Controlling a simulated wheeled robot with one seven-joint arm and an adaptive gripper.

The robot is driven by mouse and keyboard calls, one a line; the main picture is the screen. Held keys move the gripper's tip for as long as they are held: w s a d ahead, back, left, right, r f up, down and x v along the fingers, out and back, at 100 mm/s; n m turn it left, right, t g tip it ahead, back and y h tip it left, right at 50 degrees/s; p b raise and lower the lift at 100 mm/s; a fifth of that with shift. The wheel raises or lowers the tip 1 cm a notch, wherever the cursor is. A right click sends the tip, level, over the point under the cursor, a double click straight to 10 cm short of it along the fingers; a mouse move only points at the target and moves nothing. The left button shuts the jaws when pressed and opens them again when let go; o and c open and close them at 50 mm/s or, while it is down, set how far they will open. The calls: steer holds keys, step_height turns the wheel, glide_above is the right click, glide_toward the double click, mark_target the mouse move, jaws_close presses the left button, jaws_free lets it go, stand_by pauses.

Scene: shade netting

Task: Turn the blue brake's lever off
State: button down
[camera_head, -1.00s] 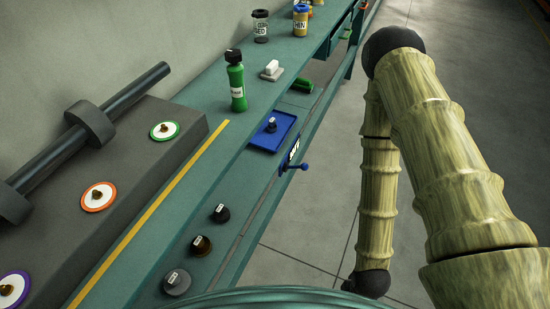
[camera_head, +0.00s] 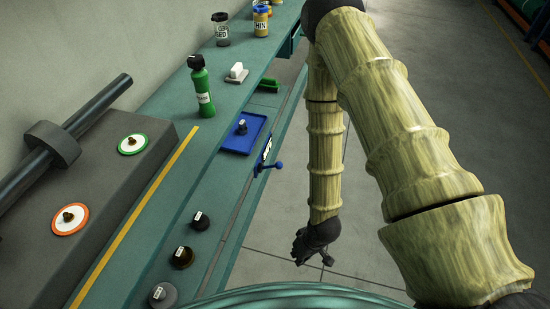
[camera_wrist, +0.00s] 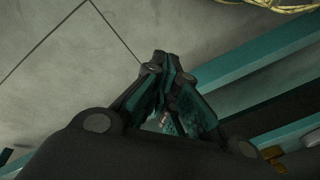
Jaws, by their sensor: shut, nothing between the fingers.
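The blue brake's lever (camera_head: 271,166) sticks out from the front edge of the green bench, with a round knob at its end. A blue plate with a white label (camera_head: 266,150) sits beside its pivot. My gripper (camera_head: 327,261) hangs low in front of the bench, to the right of the lever and lower in the picture, apart from it. The wrist view shows my gripper (camera_wrist: 168,66) shut and empty, with grey floor behind it. The lever cannot be made out in the wrist view.
The bench holds a blue tray (camera_head: 233,152) with a small knob, dark knobs (camera_head: 183,256) in a row, a green bottle (camera_head: 202,90), a white switch (camera_head: 236,74) and labelled jars (camera_head: 261,22). The floor (camera_head: 375,243) before the bench is open.

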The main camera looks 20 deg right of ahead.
steer(key=w+d+r+n+t, duration=0.1)
steer(key=w+r+n, duration=0.2)
steer(key=w+r, duration=0.3)
steer(key=w+d+r+n+t, duration=0.1)
steer(key=w+r+n, duration=0.3)
steer(key=w, duration=1.2)
steer(key=w+d+r+n+t+y, duration=0.1)
steer(key=w+d+r+n, duration=0.2)
steer(key=w+r, duration=0.5)
steer(key=w, duration=0.3)
steer(key=shift+w+d+r+p, duration=0.2)
steer(key=shift+r+p, duration=0.15)
glide_above(276, 165)
step_height(276, 165, down, 11)
steer(key=shift+a+f, duration=0.1)
steer(key=shift+f, duration=0.7)
